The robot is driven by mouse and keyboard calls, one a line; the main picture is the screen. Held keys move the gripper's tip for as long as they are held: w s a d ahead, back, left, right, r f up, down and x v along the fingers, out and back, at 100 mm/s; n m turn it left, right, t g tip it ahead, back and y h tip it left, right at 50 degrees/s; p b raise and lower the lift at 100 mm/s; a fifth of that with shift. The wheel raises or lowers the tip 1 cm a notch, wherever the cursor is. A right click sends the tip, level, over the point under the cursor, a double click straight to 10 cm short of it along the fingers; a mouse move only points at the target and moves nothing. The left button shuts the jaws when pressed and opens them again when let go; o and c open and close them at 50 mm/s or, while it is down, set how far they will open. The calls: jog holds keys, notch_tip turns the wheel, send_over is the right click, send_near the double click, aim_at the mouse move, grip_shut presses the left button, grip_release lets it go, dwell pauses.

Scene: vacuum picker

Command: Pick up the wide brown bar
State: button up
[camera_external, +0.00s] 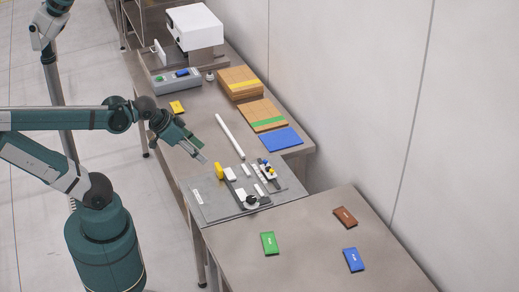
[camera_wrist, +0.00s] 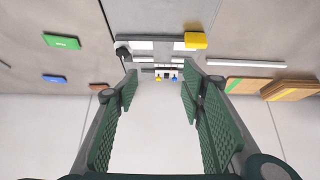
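The wide brown bar (camera_external: 345,217) lies flat on the front table, towards the wall side, at the right of the external view. In the wrist view a small part of the brown bar (camera_wrist: 98,87) shows left of the fingers, partly hidden by the left one. My gripper (camera_external: 202,158) is above the table's near edge, beside the grey fixture plate, well away from the bar. In the wrist view my gripper (camera_wrist: 157,88) is open, with nothing between its two green ridged fingers.
A green bar (camera_external: 269,243) and a blue bar (camera_external: 353,259) lie near the brown bar, apart from it. The grey plate (camera_external: 203,207) carries a yellow piece (camera_external: 219,171) and several small parts. Cardboard boxes (camera_external: 240,84) and a white machine (camera_external: 195,27) stand farther back. The wall borders the tables.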

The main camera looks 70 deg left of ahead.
jog(key=shift+o, duration=1.3)
jog(key=w+d+r+m+g+p, duration=0.1)
jog(key=w+d+r+m+p, duration=0.2)
jog(key=w, duration=0.6)
jog(key=w+d+r+m+g+p, duration=0.1)
jog(key=w+d+m+g, duration=0.15)
jog(key=w+d, duration=0.45)
jog(key=w+d+r+m+p, duration=0.1)
jog(key=w+d+r+m, duration=0.15)
jog(key=w, duration=0.85)
jog(key=shift+w+d+f+m+g+p, duration=0.75)
jog(key=shift+w+d+f+m, duration=0.75)
jog(key=shift+w+d+f, duration=1.75)
jog(key=shift+w+d+f+m+g+p, duration=0.5)
jog(key=shift+w+d+f+m+p, duration=0.75)
jog(key=shift+w+d+f, duration=2)
jog(key=shift+w+d+f+m+g+p, duration=0.6)
jog(key=shift+w+d+f+m, duration=1.15)
jog(key=shift+w+d+f, duration=1.5)
jog(key=shift+w+a, duration=0.1)
